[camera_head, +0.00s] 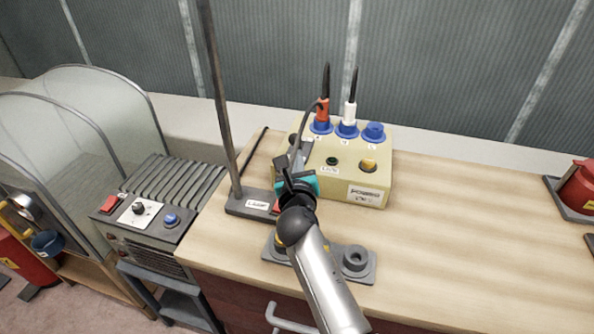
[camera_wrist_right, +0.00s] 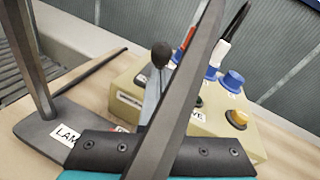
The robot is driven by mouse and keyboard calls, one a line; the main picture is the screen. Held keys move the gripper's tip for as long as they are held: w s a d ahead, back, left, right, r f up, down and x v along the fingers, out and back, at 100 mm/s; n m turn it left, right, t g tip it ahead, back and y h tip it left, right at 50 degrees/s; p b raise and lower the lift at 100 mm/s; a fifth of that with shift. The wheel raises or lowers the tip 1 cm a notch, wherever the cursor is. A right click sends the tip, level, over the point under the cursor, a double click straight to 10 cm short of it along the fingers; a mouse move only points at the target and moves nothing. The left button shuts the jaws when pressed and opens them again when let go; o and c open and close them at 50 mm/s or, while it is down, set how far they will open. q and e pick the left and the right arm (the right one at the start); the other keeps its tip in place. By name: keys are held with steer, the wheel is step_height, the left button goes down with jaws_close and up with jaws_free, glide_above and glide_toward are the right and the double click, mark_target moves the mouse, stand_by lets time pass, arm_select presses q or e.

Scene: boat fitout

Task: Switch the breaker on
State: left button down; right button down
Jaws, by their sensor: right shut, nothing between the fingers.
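The breaker appears to be a lever with a dark round knob (camera_wrist_right: 161,54) on a grey stem. It stands at the left side of a yellow-beige power box (camera_head: 377,182) on the bench. In the head view the lever is partly hidden behind my right gripper (camera_head: 314,110). My right gripper is shut and empty, its long dark fingers pointing up past the lever. In the right wrist view the fingers (camera_wrist_right: 203,45) cross in front of the box, just right of the knob; I cannot tell whether they touch the lever. My left gripper is not in view.
The box carries an orange plug (camera_head: 322,113), a white plug (camera_head: 349,114), a blue socket cap (camera_head: 374,131), a green lamp and a yellow button. A lamp stand (camera_head: 232,205) rises close left. A grey mount (camera_head: 357,260) lies in front.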

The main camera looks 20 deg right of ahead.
steer(key=shift+w+d+f, duration=0.1)
steer(key=shift+w+d, duration=0.1)
steer(key=shift+w, duration=0.5)
